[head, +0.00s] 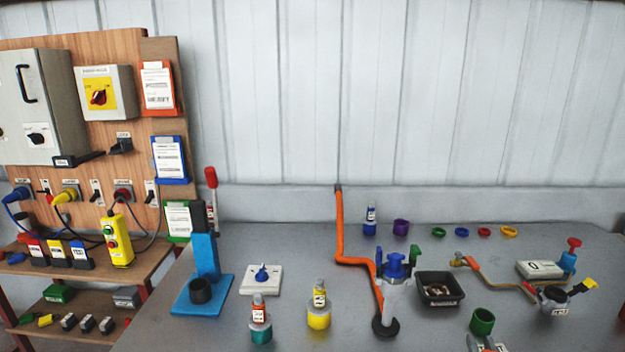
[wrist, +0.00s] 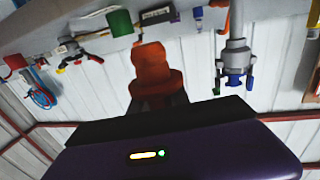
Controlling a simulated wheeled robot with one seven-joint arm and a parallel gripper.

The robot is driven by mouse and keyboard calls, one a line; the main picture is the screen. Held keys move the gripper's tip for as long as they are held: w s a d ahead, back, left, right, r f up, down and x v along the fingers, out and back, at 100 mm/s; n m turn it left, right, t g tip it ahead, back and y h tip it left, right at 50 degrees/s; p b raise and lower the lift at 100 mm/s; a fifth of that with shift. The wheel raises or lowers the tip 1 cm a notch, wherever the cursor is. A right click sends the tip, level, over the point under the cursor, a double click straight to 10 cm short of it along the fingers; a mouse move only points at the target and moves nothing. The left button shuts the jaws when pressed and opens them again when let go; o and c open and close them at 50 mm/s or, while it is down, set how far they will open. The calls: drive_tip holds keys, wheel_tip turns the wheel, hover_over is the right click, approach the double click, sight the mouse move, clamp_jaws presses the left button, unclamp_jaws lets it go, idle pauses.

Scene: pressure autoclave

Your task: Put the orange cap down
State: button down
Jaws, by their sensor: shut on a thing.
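The orange cap (wrist: 152,72) is in the wrist view, a stepped orange piece with a narrower part and a wider part. My gripper (wrist: 158,98) is shut on it, with the dark fingertips at its wider end. The cap is seen against the pale wall and appears clear of other things.
The grey bench (head: 290,320) holds a blue press (head: 206,262), a yellow-based bottle (head: 319,312), a blue-handled valve (head: 392,270), a black tray (head: 439,300) and a green cup (head: 482,321). Small coloured rings lie along the back. Bare bench shows between them.

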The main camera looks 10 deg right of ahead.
drive_tip(key=s+a+f+n+t+y, duration=0.15)
drive_tip(key=a+f+y, duration=0.25)
drive_tip(key=a+f, duration=0.5)
drive_tip(key=s+a+f+n+y, duration=0.2)
drive_tip(key=a+f+n+y, duration=0.15)
drive_tip(key=a, duration=0.95)
drive_tip(key=s+f, duration=0.4)
drive_tip(key=f, duration=0.2)
drive_tip(key=shift+s+a+f, duration=0.15)
drive_tip(key=shift+a+f, duration=0.05)
drive_tip(key=shift+a, duration=0.1)
